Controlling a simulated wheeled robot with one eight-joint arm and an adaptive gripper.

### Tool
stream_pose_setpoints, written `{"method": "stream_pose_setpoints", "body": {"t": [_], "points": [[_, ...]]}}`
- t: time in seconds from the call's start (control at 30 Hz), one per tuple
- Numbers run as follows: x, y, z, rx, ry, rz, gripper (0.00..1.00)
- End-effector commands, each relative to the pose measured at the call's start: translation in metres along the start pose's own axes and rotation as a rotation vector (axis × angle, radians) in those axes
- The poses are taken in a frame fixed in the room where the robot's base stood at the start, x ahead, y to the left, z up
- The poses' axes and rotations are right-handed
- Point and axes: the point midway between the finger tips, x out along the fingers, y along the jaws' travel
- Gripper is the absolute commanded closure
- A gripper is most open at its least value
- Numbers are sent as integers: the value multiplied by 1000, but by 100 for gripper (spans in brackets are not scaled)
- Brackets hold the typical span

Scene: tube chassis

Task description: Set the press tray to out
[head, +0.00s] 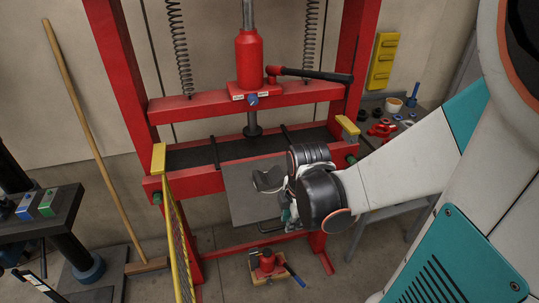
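The red shop press stands in the middle of the head view. Its press tray (243,196) is a flat grey plate that reaches from the dark bed toward me, past the red front beam. A dark curved part (268,180) lies on the tray. A dark handle (270,226) shows at the tray's front edge. My gripper (286,213) is at the tray's front right, close to the handle. My wrist hides most of the fingers, so I cannot tell whether they are open or touch the handle.
A yellow mesh guard (178,235) stands out at the press's left front. A red bottle jack (248,62) with a black lever (316,74) sits above. A small red jack (266,264) is on the floor below. Benches flank the press, and a broom (90,135) leans left.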

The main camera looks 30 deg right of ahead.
Motion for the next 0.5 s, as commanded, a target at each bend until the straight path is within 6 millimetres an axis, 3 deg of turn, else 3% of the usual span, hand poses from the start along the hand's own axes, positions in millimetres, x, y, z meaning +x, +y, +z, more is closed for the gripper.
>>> {"method": "stream_pose_setpoints", "body": {"t": [0.5], "points": [[-50, -6, 0, 1, 0, -1, 83]]}}
